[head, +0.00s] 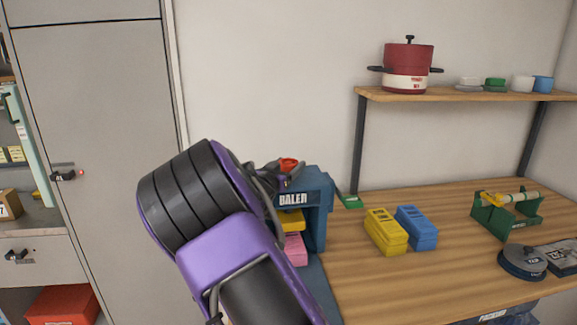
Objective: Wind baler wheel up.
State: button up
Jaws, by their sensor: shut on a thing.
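The blue baler (317,208), labelled "BALER", stands at the table's left end. Its orange-red wheel (288,163) sits on top and is partly hidden. My gripper (277,175) is at the top of the baler, shut on the wheel, with its fingers mostly hidden by my purple and black arm. A yellow block (292,221) and a pink block (295,250) show inside the baler's opening, one above the other. My arm covers the baler's left side.
Yellow (386,232) and blue (417,228) bundles lie right of the baler, with a small green item (350,201) behind. A green stand (507,214) and dark discs (522,262) are farther right. A shelf (450,95) above holds a red pot (408,66).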

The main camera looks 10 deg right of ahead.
jog(key=shift+f+b, duration=0.2)
jog(key=shift+b, duration=0.6)
